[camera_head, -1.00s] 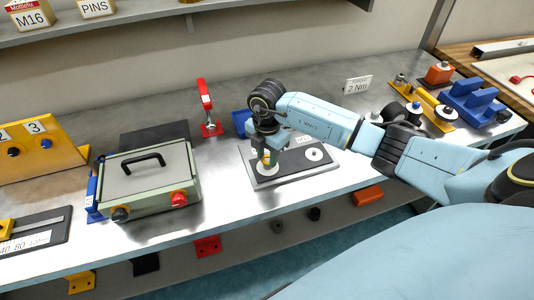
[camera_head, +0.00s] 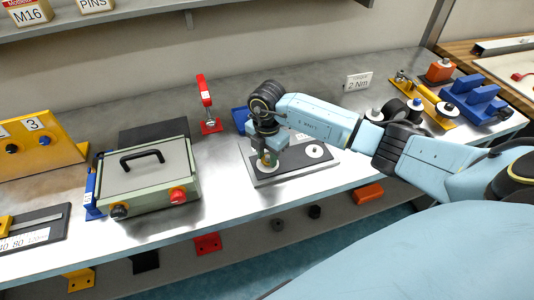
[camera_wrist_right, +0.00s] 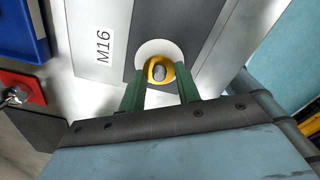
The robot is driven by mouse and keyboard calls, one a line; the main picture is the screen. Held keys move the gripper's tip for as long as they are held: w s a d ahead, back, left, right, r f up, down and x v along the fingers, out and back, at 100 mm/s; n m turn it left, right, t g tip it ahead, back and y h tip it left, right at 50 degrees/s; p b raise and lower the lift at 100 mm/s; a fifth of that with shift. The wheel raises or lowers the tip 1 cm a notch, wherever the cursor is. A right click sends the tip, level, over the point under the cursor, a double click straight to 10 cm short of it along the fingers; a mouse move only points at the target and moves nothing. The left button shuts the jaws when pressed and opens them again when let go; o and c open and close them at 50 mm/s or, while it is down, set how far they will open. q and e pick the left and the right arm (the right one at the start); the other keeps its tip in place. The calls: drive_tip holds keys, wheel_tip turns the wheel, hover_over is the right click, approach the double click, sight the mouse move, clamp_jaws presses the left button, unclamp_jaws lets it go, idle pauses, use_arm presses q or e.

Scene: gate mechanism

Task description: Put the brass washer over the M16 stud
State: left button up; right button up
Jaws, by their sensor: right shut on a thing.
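The brass washer (camera_wrist_right: 159,70) is a yellow ring between the green fingertips of my right gripper (camera_wrist_right: 160,82), which is shut on it. In the wrist view, the grey end of the M16 stud (camera_wrist_right: 159,72) shows inside the ring, over a white disc (camera_wrist_right: 151,51). The washer looks around the stud in line of sight; how low it sits I cannot tell. In the head view my right gripper (camera_head: 268,158) points down over the near left end of the dark-topped plate (camera_head: 290,168). My left gripper is not in view.
A second white disc (camera_head: 314,151) lies at the plate's right end. A red toggle clamp (camera_head: 208,112) and blue bin (camera_head: 241,118) stand behind. A green box with a black handle (camera_head: 150,178) is at left. Bare bench lies between box and plate.

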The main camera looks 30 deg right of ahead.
drive_tip(key=o, duration=1)
drive_tip(key=shift+o, duration=0.2)
wheel_tip(320, 180, up, 7)
drive_tip(key=p, duration=0.6)
drive_tip(key=shift+r+p, duration=0.2)
drive_tip(key=shift+p, duration=0.1)
drive_tip(key=shift+f, duration=0.1)
drive_tip(key=shift+f, duration=0.1)
